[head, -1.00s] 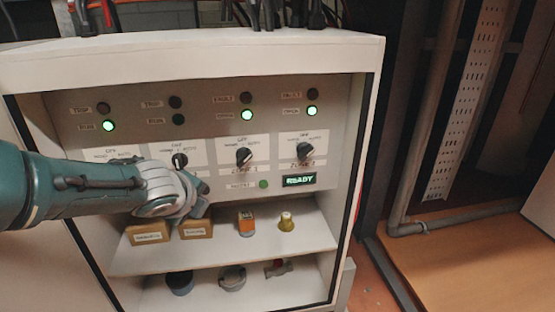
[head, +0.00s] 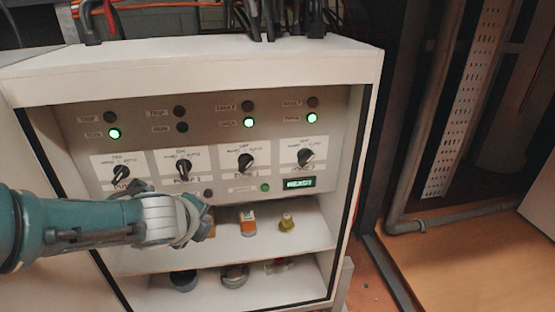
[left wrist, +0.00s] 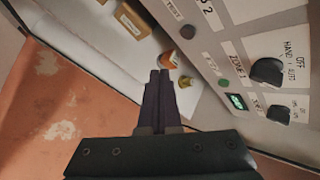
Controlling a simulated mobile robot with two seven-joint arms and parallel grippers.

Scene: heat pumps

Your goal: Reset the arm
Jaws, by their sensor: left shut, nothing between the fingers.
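My left arm comes in from the left in the head view, and its gripper (head: 205,222) is in front of the upper shelf, below the control panel (head: 225,183). In the left wrist view the dark fingers (left wrist: 159,78) are together with nothing between them. They point toward the shelf items and are apart from the panel. The panel has four rotary knobs, such as the pump 2 knob (head: 183,167) and the zone 1 knob (head: 246,162). A lit READY display (head: 299,183) is at the lower right of the panel. My right gripper does not show.
The open white cabinet (head: 200,64) holds an orange-and-white item (head: 248,222) and a yellow knob-like item (head: 286,222) on its upper shelf. Cardboard boxes (left wrist: 132,20) lie on it too. Several parts lie on the lower shelf (head: 210,285). A grey pipe (head: 420,130) stands to the right.

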